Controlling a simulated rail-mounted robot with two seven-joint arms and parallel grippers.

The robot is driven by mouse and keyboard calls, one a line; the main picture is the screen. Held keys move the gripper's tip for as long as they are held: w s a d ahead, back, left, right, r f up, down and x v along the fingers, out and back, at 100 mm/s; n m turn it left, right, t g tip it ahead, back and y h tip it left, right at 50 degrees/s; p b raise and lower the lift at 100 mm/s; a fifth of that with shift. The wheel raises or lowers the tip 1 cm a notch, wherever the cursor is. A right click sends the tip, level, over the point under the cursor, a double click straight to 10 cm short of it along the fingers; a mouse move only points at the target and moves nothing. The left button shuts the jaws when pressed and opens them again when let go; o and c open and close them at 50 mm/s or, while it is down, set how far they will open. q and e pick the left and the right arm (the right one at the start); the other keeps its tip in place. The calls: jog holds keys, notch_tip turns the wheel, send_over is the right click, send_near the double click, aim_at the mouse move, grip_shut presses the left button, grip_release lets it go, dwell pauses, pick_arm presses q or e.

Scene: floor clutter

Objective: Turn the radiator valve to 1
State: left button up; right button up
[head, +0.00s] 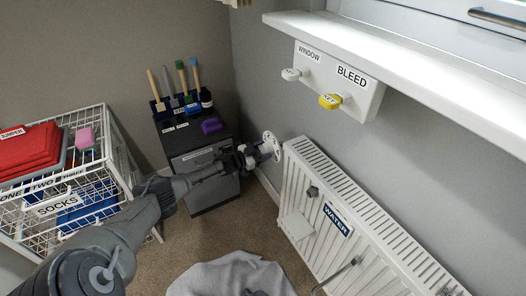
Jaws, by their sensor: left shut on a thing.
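The radiator valve (271,146) shows as a white round dial with dark marks at the left end of the white radiator (350,220). The marks are too small to read, so I cannot tell its setting. My left arm reaches in from the lower left, and my left gripper (259,153) is at the dial, shut on the valve. The fingers hide part of the valve knob. My right gripper is not in view.
A dark cabinet (205,165) with brushes and bottles stands behind my left arm. A wire rack (90,190) with bins is at left. A grey cloth (230,275) lies on the carpet. A white sill (400,65) and a BLEED key board (365,100) are above the radiator.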

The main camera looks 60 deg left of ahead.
pick_arm(q)
jog(key=o, duration=0.9)
jog(key=shift+s, duration=0.1)
jog(key=shift+s+p, duration=0.3)
jog(key=s+p, duration=0.2)
jog(key=s, duration=0.2)
jog(key=s+p, duration=0.1)
jog(key=s, duration=0.3)
jog(key=s+p, duration=0.2)
jog(key=s, duration=0.3)
jog(key=shift+a+p, duration=0.3)
jog(key=shift+a, duration=0.1)
